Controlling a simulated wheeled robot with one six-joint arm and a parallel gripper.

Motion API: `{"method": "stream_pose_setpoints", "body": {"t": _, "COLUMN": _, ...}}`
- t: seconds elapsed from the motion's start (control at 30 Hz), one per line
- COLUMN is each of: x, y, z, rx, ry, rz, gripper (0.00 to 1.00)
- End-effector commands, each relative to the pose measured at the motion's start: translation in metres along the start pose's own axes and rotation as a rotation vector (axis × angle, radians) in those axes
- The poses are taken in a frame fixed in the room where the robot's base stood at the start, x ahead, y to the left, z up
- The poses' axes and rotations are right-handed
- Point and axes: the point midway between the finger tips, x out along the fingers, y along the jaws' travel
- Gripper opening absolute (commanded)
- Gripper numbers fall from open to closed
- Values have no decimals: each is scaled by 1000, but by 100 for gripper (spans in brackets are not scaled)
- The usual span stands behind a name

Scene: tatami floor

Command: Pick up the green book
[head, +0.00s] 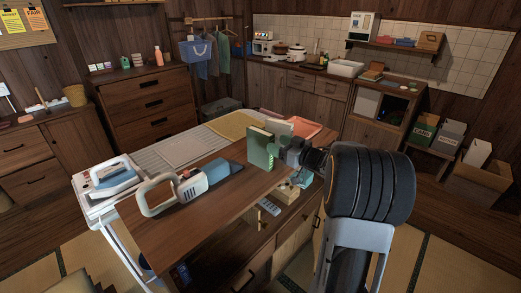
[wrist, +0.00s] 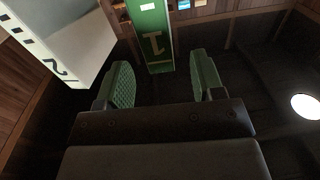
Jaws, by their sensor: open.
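The green book (head: 259,150) stands upright on the wooden counter, near its right end. In the wrist view its green spine (wrist: 149,25), marked with a 1, shows beyond and between the fingertips. My gripper (head: 282,148) is just right of the book in the head view. In the wrist view my gripper (wrist: 163,80) is open with two green padded fingers, and nothing is between them. The spine lies a little nearer the left finger. I cannot tell the exact gap to the book.
A pale book-like block (wrist: 65,35) marked 2 stands left of the spine in the wrist view. A handheld vacuum (head: 175,190) and an iron (head: 112,177) lie to the left. An orange tray (head: 310,132) and a yellow mat (head: 232,125) are behind the book.

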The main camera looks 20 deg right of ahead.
Motion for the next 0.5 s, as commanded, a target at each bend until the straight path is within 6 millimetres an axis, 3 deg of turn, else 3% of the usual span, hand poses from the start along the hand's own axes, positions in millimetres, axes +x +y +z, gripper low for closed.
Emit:
{"method": "stream_pose_setpoints", "body": {"t": 0.33, "x": 25, "y": 0, "z": 1, "rx": -1, "ry": 0, "rz": -1, "gripper": 62}}
{"method": "stream_pose_setpoints", "body": {"t": 0.5, "x": 49, "y": 1, "z": 2, "rx": 0, "ry": 0, "rz": -3, "gripper": 62}}
